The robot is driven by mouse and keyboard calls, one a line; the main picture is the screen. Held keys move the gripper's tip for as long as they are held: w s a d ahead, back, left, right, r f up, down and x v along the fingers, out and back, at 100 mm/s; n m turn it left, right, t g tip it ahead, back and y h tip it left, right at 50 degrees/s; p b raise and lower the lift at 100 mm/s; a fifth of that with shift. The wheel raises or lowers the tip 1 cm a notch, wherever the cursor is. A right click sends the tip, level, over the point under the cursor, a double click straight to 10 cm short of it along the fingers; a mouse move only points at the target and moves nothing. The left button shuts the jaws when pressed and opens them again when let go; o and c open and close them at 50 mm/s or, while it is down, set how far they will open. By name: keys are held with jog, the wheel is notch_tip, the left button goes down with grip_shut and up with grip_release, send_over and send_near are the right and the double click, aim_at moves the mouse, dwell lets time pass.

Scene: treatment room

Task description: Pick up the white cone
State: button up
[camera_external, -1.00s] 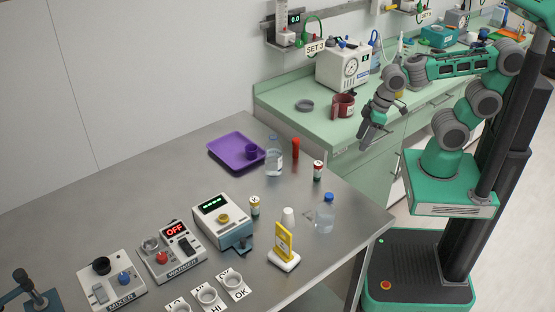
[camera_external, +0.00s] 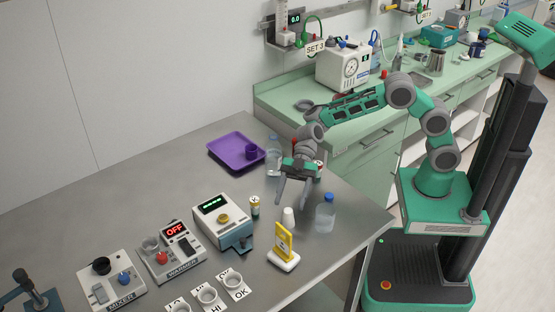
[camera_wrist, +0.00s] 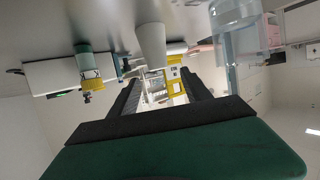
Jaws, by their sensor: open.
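The white cone (camera_external: 288,216) stands upright on the steel table, between a small capped vial and a clear blue-capped bottle. It also shows in the wrist view (camera_wrist: 152,42), where the scene is upside down, ahead of and between my two dark fingers. My gripper (camera_external: 291,204) is open and points down toward the cone. Its fingertips appear close to the cone in the outside view, but I cannot tell the exact gap. Nothing is between the fingers in their grip.
The blue-capped bottle (camera_external: 325,216) stands close right of the cone. The yellow stand (camera_external: 283,246) is in front, the vial (camera_external: 254,206) to the left. The purple tray (camera_external: 225,141) lies behind left. My arm partly hides another bottle and vial behind it.

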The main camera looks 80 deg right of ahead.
aim_at(289, 209)
notch_tip(289, 209, down, 2)
jog(key=shift+f, duration=0.25)
jog(key=x, duration=0.3)
jog(key=shift+a+f, duration=0.1)
jog(key=shift+f, duration=0.1)
jog(key=shift+c, duration=0.3)
grip_shut()
